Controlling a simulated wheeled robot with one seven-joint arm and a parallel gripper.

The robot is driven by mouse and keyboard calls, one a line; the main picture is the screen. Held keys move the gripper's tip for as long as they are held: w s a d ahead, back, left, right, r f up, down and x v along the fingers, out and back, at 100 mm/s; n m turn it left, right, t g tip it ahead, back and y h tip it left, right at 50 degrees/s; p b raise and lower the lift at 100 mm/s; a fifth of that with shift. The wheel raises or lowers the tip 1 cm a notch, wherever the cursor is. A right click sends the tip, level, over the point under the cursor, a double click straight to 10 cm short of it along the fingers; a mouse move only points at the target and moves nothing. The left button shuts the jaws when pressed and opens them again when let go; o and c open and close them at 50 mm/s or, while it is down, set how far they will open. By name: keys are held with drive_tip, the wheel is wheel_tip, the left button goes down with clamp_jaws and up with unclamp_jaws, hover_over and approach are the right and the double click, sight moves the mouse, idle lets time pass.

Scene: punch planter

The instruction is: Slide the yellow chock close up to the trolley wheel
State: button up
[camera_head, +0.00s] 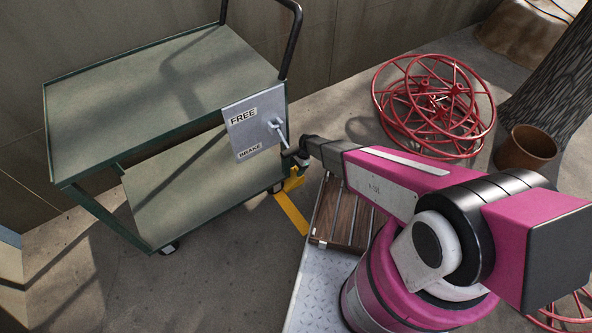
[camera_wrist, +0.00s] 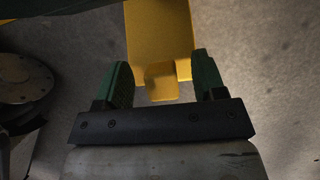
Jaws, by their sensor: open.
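The yellow chock (camera_wrist: 160,35) fills the upper middle of the wrist view, with a small block-like tab at its near end. My gripper (camera_wrist: 161,62) has its two green fingers apart, one on each side of that tab, with gaps visible between. In the head view the chock (camera_head: 293,182) shows only in part, beneath the end of my arm, by the trolley's near right corner. The green trolley (camera_head: 190,185) stands at left. Its right wheel (camera_head: 277,188) is close to the chock; the exact gap is hard to see. Another trolley wheel (camera_head: 168,248) is at the front.
A lever plate (camera_head: 255,127) marked FREE and BRAKE is on the trolley's side. A yellow floor line (camera_head: 291,214) runs by the chock. A brown slatted wooden piece (camera_head: 343,215) lies right of it. Red wheel frames (camera_head: 435,105) and a brown pot (camera_head: 527,148) stand farther right.

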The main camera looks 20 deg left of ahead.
drive_tip(key=v, duration=1.1)
drive_tip(key=d+r+n+t+h, duration=0.15)
drive_tip(key=d+r+n, duration=0.25)
drive_tip(key=d+r, duration=1.5)
drive_tip(key=s+d+r+n+t, duration=0.1)
drive_tip(key=s+d+r, duration=0.3)
drive_tip(key=d+r, duration=0.4)
drive_tip(key=s+d+r+n+t+h, duration=0.1)
drive_tip(key=s+d+r+n, duration=0.2)
drive_tip(key=d+r, duration=0.6)
drive_tip(key=d, duration=0.3)
drive_tip(key=shift+s+r, duration=0.2)
drive_tip(key=shift+s, duration=0.2)
drive_tip(key=shift+h, duration=0.25)
